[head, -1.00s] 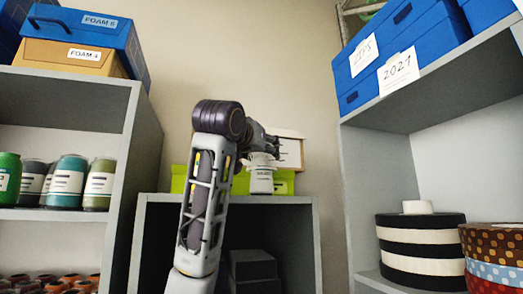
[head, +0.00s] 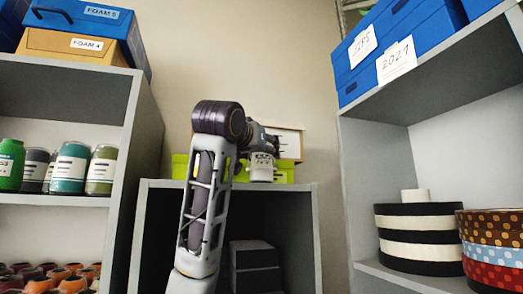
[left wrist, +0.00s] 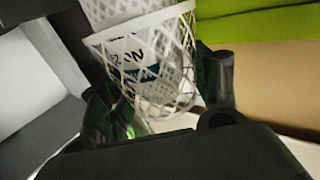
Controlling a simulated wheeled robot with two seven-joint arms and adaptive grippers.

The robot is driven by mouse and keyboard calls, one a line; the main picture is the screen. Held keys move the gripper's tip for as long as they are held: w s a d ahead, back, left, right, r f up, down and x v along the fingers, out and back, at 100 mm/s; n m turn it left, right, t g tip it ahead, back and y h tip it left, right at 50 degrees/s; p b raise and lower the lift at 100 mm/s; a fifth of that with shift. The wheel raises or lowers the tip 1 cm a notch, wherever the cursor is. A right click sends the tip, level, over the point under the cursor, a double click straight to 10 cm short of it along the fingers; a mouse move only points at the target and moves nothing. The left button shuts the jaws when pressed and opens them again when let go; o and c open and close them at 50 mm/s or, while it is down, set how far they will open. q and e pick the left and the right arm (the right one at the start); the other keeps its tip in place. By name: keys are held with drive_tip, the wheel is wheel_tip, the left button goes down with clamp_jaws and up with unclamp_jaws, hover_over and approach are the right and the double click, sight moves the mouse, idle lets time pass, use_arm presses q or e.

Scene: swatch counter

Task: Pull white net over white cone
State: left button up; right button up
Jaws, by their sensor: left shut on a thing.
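The white net (left wrist: 179,50), an open lattice sleeve with a solid rim, stands around the white cone (left wrist: 128,58) in the left wrist view. The cone's dark lettering and a teal band show through the mesh. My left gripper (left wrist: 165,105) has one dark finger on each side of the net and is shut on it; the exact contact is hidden. In the head view my left gripper (head: 265,143) is above the small labelled white cone (head: 262,168), near the top of the middle shelf. The net is too small to make out there. My right gripper is out of view.
A lime-green box (head: 283,175) is behind the cone on the grey middle shelf (head: 305,188). Taller shelves stand left, with jars (head: 70,170), and right, with a striped roll (head: 422,240). Blue boxes (head: 400,35) sit above.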

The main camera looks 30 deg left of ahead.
use_arm(q)
drive_tip(key=shift+f+b, duration=0.5)
drive_tip(key=shift+f, duration=0.2)
drive_tip(key=shift+f, duration=0.15)
idle(0.3)
drive_tip(key=o, duration=0.8)
drive_tip(key=shift+o, duration=0.2)
drive_tip(key=shift+s, duration=0.1)
drive_tip(key=shift+v, duration=3.7)
